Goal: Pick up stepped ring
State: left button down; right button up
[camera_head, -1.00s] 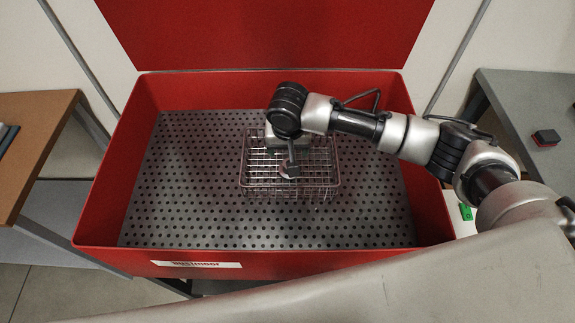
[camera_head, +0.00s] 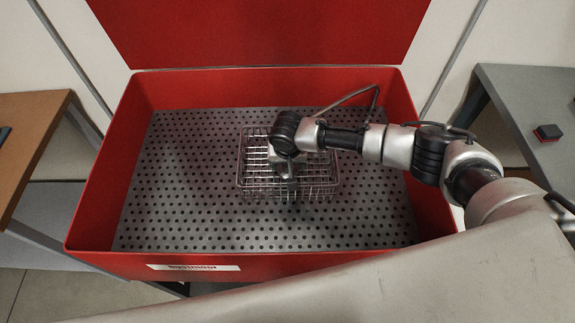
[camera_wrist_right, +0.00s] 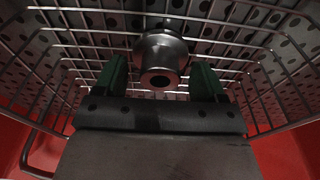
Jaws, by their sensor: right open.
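The stepped ring (camera_wrist_right: 160,62) is a shiny grey metal piece with a wide flange, a narrower neck and a dark hole. In the right wrist view it is in the wire basket (camera_wrist_right: 52,72), between and just beyond the green fingertips of my right gripper (camera_wrist_right: 160,80). The gripper is open, with a gap on each side of the ring. In the head view my right gripper (camera_head: 286,184) reaches down into the basket (camera_head: 327,180), and my wrist hides the ring. My left gripper is not in view.
The basket stands on the perforated metal floor (camera_head: 180,200) of a red tub (camera_head: 100,190) with raised walls and an upright red lid (camera_head: 260,30). A brown table (camera_head: 25,140) is at left. A grey table (camera_head: 530,100) at right carries a dark and red block (camera_head: 548,132).

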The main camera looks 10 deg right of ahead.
jog(key=shift+f, duration=0.35)
jog(key=c, duration=1.1)
jog(key=shift+w, duration=0.1)
jog(key=shift+c, duration=0.4)
jog(key=shift+r, duration=0.2)
